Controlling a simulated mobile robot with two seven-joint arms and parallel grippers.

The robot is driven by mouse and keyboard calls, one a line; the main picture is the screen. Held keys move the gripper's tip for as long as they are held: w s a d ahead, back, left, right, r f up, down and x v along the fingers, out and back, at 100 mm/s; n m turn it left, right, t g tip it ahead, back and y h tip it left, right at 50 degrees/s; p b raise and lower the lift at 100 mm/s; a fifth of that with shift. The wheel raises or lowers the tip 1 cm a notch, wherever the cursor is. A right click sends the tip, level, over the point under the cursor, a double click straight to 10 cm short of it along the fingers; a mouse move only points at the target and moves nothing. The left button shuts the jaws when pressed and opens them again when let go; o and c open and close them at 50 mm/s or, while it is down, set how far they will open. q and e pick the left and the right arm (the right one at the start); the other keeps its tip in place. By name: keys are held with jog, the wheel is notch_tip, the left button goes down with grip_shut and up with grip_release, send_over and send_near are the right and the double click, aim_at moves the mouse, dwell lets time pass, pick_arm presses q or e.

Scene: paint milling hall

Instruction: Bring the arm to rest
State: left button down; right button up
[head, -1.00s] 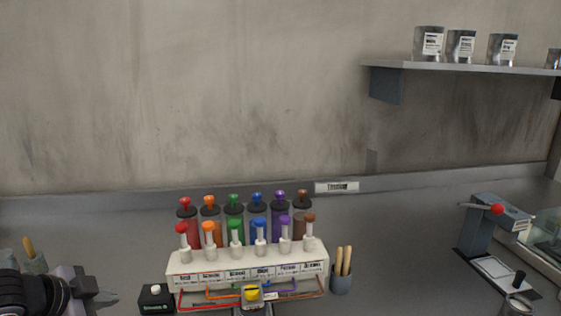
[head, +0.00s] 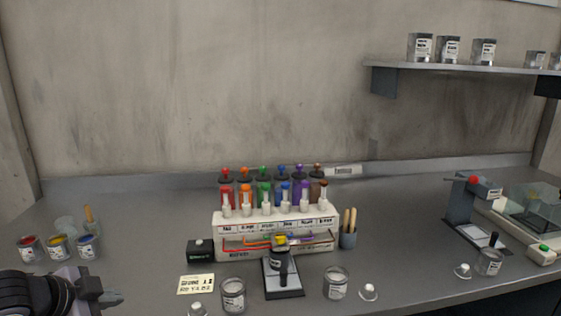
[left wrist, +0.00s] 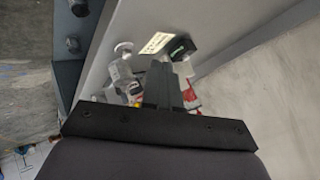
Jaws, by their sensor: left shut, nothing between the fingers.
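My left arm comes in at the lower left of the head view. My left gripper (head: 112,298) is shut and empty, held in front of the bench at its left side. In the left wrist view its fingers (left wrist: 170,88) are together, with bench items partly hidden behind them. My right gripper is in neither view.
A paint dispenser rack (head: 225,245) with coloured cylinders stands mid-bench, a black stand (head: 284,292) in front. Glass jars (head: 233,295) and a yellow card (head: 195,284) lie nearby. Paint cans (head: 57,247) stand left, a red-knobbed press (head: 460,205) right.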

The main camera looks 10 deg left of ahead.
pick_arm(q)
jog(key=s+d+f+n, duration=0.2)
jog(key=s+d+f, duration=0.2)
jog(key=d+f, duration=0.2)
jog(key=s+d+f+n, duration=0.3)
jog(key=s+d+f, duration=0.2)
jog(key=f, duration=0.5)
jog(key=s+d+f+n+t+h, duration=0.1)
jog(key=s+d+f+n, duration=0.2)
jog(key=s+d+f, duration=0.2)
notch_tip(320, 180, down, 3)
jog(key=shift+d+f, duration=0.1)
jog(key=shift+d, duration=1)
jog(key=shift+s, duration=0.1)
